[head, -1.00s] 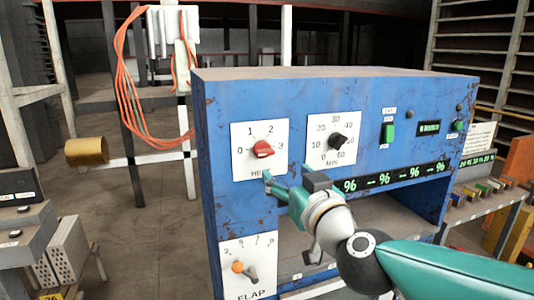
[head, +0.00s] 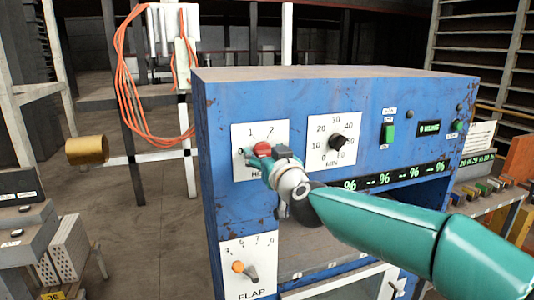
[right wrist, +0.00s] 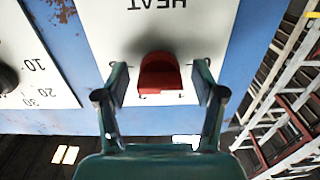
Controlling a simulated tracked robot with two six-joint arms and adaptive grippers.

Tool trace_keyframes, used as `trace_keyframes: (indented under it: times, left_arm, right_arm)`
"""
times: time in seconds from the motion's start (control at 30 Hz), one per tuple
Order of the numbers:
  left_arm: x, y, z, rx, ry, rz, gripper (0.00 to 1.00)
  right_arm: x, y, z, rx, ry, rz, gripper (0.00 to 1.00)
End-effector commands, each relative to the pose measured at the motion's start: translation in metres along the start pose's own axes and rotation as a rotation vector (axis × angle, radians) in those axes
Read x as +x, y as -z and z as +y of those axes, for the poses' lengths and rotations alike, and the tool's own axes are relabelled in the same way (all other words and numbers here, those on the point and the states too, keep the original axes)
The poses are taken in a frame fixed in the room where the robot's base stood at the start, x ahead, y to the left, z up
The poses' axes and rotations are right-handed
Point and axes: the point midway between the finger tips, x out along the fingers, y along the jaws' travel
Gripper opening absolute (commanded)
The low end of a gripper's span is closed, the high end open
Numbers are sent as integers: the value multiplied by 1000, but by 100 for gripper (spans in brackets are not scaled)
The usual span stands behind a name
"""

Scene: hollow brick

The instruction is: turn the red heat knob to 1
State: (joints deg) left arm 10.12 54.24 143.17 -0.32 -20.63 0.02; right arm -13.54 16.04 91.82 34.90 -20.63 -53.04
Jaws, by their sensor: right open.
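The red heat knob (head: 263,148) sits on a white dial plate (head: 243,134) at the upper left of the blue panel. My right gripper (head: 262,157) is in front of the knob and covers its lower part and some of the plate. In the right wrist view, which is upside down, the knob (right wrist: 160,75) stands between the two open green fingers (right wrist: 160,84), with a gap on each side. The marks 1 and 2 show just beyond the knob; its exact pointing direction is hard to tell. My left gripper is not in view.
A black minutes knob (head: 338,142) is to the right on the same blue cabinet (head: 300,88). A flap dial with a lever (head: 250,272) is below. A green switch (head: 388,132) and percent displays are farther right.

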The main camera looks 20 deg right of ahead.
Motion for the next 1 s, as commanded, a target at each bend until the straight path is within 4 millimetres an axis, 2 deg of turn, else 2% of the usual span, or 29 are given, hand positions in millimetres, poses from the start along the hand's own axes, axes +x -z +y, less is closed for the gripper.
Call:
trace_keyframes:
  times: [0.07,0.1,0.43,0.47,0.77,1.0]
  left_arm:
    - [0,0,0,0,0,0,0]
    - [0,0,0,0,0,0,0]
    - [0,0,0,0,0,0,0]
    - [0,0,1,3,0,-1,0]
    - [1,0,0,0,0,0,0]
    - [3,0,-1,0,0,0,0]
  right_arm:
    - [0,0,0,0,0,0,69]
    - [0,0,0,0,0,0,65]
    - [-1,0,0,0,-1,0,10]
    - [-1,0,7,-1,-4,0,9]
    - [-1,0,2,34,-3,1,9]
    - [-1,0,2,149,-3,1,9]
